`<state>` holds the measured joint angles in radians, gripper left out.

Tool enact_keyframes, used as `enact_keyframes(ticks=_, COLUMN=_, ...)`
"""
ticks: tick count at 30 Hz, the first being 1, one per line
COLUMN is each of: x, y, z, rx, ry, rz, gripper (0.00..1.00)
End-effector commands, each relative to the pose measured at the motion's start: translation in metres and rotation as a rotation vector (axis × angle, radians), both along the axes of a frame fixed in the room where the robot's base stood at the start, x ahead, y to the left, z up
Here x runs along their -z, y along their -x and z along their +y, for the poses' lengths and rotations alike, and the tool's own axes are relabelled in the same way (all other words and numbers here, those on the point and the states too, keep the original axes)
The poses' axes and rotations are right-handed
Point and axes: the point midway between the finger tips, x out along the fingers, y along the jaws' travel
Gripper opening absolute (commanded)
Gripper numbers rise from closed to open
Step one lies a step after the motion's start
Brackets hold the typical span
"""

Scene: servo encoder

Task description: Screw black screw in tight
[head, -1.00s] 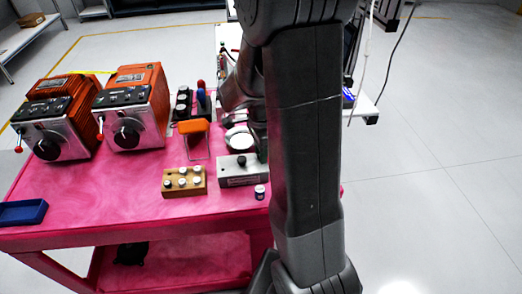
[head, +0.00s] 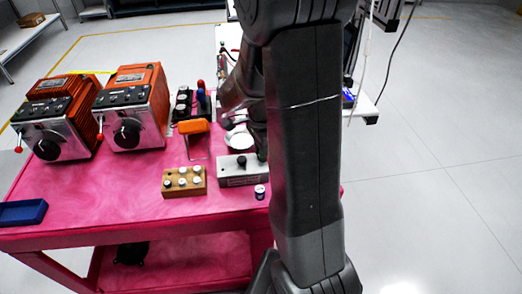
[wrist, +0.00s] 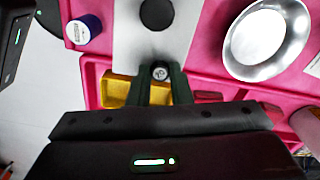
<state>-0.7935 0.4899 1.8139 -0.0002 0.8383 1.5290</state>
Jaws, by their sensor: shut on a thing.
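A grey metal block (head: 238,173) sits on the pink table, with one black knob (head: 242,161) on its top. In the wrist view the block (wrist: 130,35) and that black knob (wrist: 157,14) lie just beyond my fingers. My gripper (wrist: 160,73) is shut on a small black screw with a pale, round top (wrist: 159,72), at the near end of the block. Whether the screw's lower end sits in the block is hidden. In the head view my arm hides the fingertips and the block's right end.
A silver dish (wrist: 268,38) stands close beside the block; a small blue-and-white jar (wrist: 84,29) is on its other side. A wooden holder with several pale knobs (head: 184,182), an orange-handled item (head: 194,127) and two orange machines (head: 134,108) stand left.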

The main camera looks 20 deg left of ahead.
Motion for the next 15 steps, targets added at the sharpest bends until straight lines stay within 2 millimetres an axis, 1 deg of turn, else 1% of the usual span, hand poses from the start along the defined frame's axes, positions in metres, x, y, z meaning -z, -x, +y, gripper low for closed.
enact_keyframes(ticks=6, x=0.0003, y=0.0, z=0.0, rx=0.354, ry=0.0, rz=0.0, gripper=0.0)
enact_keyframes(ticks=7, x=0.0003, y=0.0, z=0.0, rx=0.342, ry=0.0, rz=0.0, gripper=0.24)
enact_keyframes(ticks=10, x=0.0003, y=0.0, z=0.0, rx=0.337, ry=0.0, rz=0.0, gripper=0.44)
enact_keyframes(ticks=15, x=0.0003, y=0.0, z=0.0, rx=0.336, ry=0.0, rz=0.0, gripper=0.44)
